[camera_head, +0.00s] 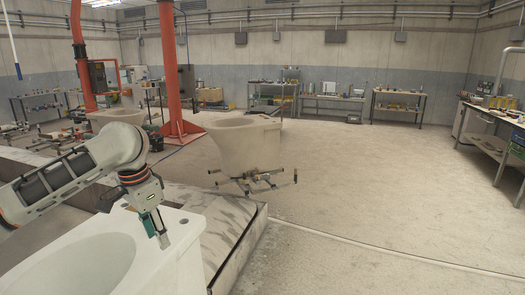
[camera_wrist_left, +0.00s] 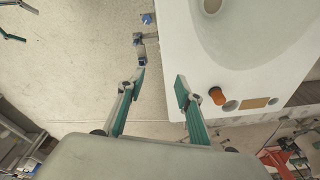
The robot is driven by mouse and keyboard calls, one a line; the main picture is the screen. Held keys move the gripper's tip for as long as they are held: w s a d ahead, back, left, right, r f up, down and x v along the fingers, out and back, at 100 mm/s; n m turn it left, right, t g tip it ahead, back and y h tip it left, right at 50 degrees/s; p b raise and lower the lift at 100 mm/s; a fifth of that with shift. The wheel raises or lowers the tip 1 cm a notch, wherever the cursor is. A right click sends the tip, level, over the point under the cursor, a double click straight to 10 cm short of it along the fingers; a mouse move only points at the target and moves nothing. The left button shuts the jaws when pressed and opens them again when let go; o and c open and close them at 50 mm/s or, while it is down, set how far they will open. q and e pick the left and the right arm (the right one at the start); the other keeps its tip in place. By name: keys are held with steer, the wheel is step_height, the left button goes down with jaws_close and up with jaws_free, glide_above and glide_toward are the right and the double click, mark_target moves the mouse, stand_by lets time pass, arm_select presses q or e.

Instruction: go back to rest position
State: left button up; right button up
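My left gripper (camera_head: 162,238) hangs over the corner of a white basin (camera_head: 178,262) in the head view. In the left wrist view its two green-edged fingers stand apart with nothing between them, so the left gripper (camera_wrist_left: 160,84) is open and empty. The white basin (camera_wrist_left: 180,50) fills the upper right there, with an orange cylinder (camera_wrist_left: 217,96) and a tan rectangle (camera_wrist_left: 255,103) near its edge. Whether the fingertips touch the basin cannot be told. My right gripper is in neither view.
Another pale basin (camera_head: 245,145) stands on a metal frame (camera_head: 255,181) beyond the carousel edge. Orange posts (camera_head: 170,70) rise at the left. Shelves and tables line the back wall, and a workbench (camera_head: 490,130) stands at the right. The floor (camera_head: 370,190) between is clear.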

arm_select(q)
steer(key=s+d+f+m+t+h, duration=0.1)
steer(key=s+d+f, duration=0.25)
steer(key=f, duration=0.35)
steer(key=s+d+f+m+t+h, duration=0.1)
steer(key=s+d+f+t, duration=0.15)
steer(key=d+f, duration=0.3)
steer(key=s+d+f+m, duration=0.1)
steer(key=s+d+f, duration=0.3)
steer(key=f, duration=0.4)
steer(key=s+a+f+n+t+y, duration=0.15)
steer(key=s+a+y, duration=0.25)
steer(key=s+a, duration=0.6)
steer(key=s+a+f+n+t+y, duration=0.1)
steer(key=s+a+n+y, duration=0.15)
steer(key=s+a, duration=0.85)
steer(key=w+d+f+n+t+h, duration=0.1)
steer(key=d+f+h, duration=0.2)
steer(key=d+f, duration=0.3)
steer(key=w+d+f+n+t+h, duration=0.1)
steer(key=w+d+f+t+h, duration=0.1)
steer(key=d+f, duration=0.4)
step_height(320, 180, down, 5)
steer(key=shift+d+n+h, duration=0.15)
steer(key=shift+n+h, duration=0.15)
steer(key=shift+h, duration=0.15)
steer(key=shift+w, duration=0.15)
